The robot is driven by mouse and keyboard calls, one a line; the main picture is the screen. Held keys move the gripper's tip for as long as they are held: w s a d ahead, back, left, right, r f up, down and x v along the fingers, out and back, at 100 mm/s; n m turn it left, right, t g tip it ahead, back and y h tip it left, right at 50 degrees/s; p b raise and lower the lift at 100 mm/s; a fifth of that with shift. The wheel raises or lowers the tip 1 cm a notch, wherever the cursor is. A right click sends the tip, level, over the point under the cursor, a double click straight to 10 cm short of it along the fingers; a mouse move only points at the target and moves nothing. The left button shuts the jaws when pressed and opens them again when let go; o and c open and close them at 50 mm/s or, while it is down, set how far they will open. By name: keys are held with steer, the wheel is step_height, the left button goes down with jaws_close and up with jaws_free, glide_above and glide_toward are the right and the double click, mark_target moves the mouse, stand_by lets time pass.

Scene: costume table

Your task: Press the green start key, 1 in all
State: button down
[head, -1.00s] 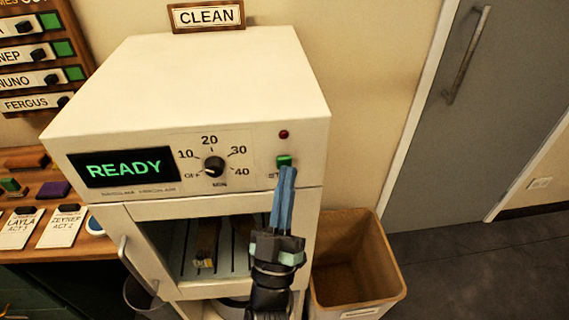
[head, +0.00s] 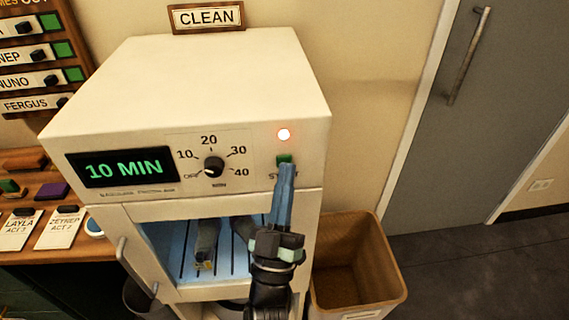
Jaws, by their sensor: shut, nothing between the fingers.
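The green start key (head: 284,159) is on the right of the front panel of the cream cabinet (head: 190,75). My gripper (head: 286,168) is shut and empty, with its blue fingertips at the lower edge of the key. They cover part of the label under it; whether they touch the key I cannot tell. The lamp (head: 284,134) above the key glows bright. The display (head: 118,168) reads "10 MIN". The dial (head: 214,167) sits between the display and the key.
Below the panel, the cabinet's window shows a blue-lit chamber (head: 176,248) with items inside. A brown bin (head: 385,262) stands on the floor at right. A wooden table with name cards (head: 62,228) is at left. A grey door (head: 480,100) is at far right.

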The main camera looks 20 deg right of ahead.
steer(key=shift+s, duration=0.15)
steer(key=shift+s+a+p, duration=0.25)
steer(key=shift+s+p, duration=0.15)
steer(key=shift+s, duration=0.3)
steer(key=shift+s+a+p, duration=0.2)
steer(key=shift+s+p, duration=0.1)
steer(key=shift+s, duration=0.5)
steer(key=shift+s+a+p, duration=0.25)
steer(key=shift+s+p, duration=0.05)
steer(key=shift+s, duration=0.5)
steer(key=shift+s+a+p, duration=0.2)
steer(key=shift+s+p, duration=0.1)
steer(key=shift+s, duration=0.5)
steer(key=w+a+r+n+t+y, duration=0.2)
steer(key=a+r+y, duration=0.15)
steer(key=r, duration=0.55)
steer(key=w+a+r+n+t+y, duration=0.1)
steer(key=w+a+r+t+y, duration=0.15)
steer(key=r+y, duration=0.45)
steer(key=w+a+r+n+t+y, duration=0.1)
steer(key=w+a+r+n+y, duration=0.15)
steer(key=r, duration=0.75)
steer(key=s+a+r+m+y, duration=0.1)
steer(key=s+a+r, duration=0.1)
steer(key=s+r, duration=0.3)
steer(key=s+a+r+m+p, duration=0.1)
steer(key=s+a+r, duration=0.2)
steer(key=r, duration=0.8)
steer(key=shift+s+r+y, duration=0.4)
steer(key=shift+s, duration=0.75)
